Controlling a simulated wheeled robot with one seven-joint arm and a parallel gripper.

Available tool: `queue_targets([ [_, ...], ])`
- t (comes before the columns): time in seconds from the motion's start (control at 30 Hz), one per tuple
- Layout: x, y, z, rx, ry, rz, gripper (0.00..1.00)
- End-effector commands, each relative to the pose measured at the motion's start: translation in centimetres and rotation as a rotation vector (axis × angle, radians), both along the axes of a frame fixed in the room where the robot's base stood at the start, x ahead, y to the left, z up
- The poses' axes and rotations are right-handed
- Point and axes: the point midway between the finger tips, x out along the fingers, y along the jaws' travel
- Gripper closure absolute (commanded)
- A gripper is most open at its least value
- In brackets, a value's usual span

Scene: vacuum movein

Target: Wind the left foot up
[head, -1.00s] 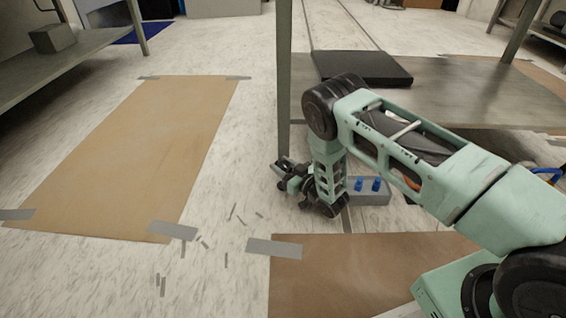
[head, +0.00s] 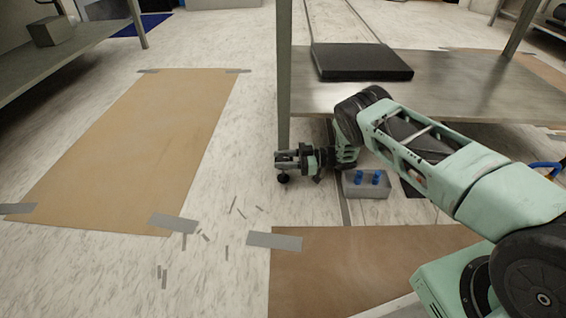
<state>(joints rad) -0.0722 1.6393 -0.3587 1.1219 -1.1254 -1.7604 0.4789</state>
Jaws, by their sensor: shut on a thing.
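The left leg of the steel bench (head: 284,75) comes down to the floor near the middle of the head view. At its base a small dark round foot (head: 283,178) shows just below my jaws. My gripper (head: 285,162) reaches in from the right, lying roughly level close to the floor. It is shut on the foot at the bottom of the leg. The jaws cover the upper part of the foot and its stem. I cannot tell whether the foot touches the floor.
A grey box with blue pieces (head: 366,188) stands right of my gripper. A black slab (head: 360,62) lies on the bench's low shelf (head: 450,95). Brown sheets (head: 130,150) are taped to the floor at left and front. Small grey scraps (head: 205,236) lie on the pale floor.

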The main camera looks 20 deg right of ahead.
Motion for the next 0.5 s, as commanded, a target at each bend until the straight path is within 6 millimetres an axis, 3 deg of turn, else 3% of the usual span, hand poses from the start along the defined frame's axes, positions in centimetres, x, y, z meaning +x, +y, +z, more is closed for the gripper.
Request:
queue_targets([
  [0.5, -0.04, -0.03, -0.08, 0.000, 0.001, 0.129, 0.84],
])
